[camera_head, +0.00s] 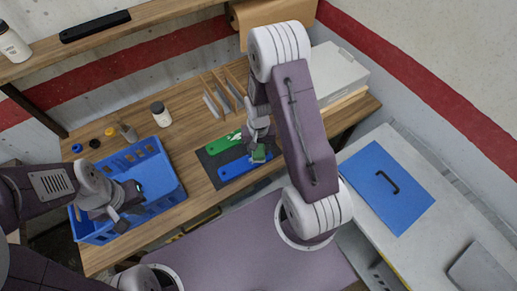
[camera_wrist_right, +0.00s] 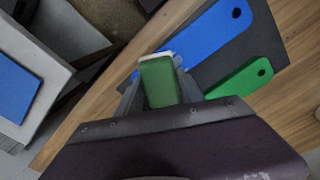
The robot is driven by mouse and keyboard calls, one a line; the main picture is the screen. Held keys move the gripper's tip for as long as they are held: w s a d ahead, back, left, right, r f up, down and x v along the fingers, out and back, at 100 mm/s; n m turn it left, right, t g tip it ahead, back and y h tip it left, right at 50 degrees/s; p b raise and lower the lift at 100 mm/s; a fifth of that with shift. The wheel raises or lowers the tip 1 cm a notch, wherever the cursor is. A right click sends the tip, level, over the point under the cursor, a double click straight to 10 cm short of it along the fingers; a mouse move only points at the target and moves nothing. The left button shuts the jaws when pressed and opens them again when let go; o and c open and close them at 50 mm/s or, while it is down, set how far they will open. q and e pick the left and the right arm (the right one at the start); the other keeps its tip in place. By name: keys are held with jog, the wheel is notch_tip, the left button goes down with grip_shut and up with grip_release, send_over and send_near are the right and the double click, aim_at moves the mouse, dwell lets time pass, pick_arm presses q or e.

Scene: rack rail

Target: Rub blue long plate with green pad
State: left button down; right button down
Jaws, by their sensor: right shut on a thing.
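The blue long plate (camera_head: 235,168) lies on a dark mat (camera_head: 207,167), beside a green long plate (camera_head: 222,144). My right gripper (camera_head: 260,147) points down at the right end of the blue plate and is shut on the green pad (camera_head: 259,155). In the right wrist view the pad (camera_wrist_right: 159,82) sits between the fingers, with a pale edge, in front of the blue plate's near end (camera_wrist_right: 205,42). I cannot tell whether pad and plate touch. My left gripper (camera_head: 130,197) is over the blue crate, and its finger opening is unclear.
The blue crate (camera_head: 158,167) stands at the left of the wooden bench, with bottles and small caps behind it. Wooden slats (camera_head: 225,92) stand behind the mat. A pale box (camera_head: 338,73) is at the back right. A side table holds a blue panel (camera_head: 385,200) with a handle.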

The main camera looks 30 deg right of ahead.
aim_at(249, 162)
jog(key=shift+s, duration=0.1)
jog(key=shift+f+b, duration=0.75)
jog(key=shift+f, duration=0.2)
jog(key=shift+a+r, duration=0.1)
jog(key=shift+a, duration=1.95)
jog(key=shift+d+p, duration=0.4)
jog(key=shift+d, duration=1.7)
jog(key=shift+a, duration=0.1)
jog(key=shift+r, duration=0.1)
notch_tip(249, 162, up, 6)
jog(key=p, duration=0.5)
